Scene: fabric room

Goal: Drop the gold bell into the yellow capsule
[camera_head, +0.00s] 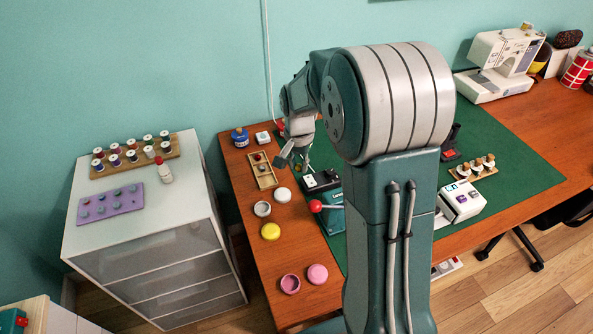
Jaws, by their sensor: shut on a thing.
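The yellow capsule (270,231) sits on the left part of the brown desk. It looks like one solid yellow round piece; I cannot tell whether a lid covers it. My gripper (291,158) is above the desk's far left part, just right of a small wooden tray (264,182). It is beyond the yellow capsule and apart from it. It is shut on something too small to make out. I cannot pick out the gold bell. The tray has compartments with a few tiny items in them.
An open grey-white capsule (262,209) and white lid (282,195) lie beyond the yellow one. A pink capsule (290,284) and pink lid (317,274) lie nearer. A red-knobbed device (332,215) stands to the right. My arm hides part of the green mat (510,150).

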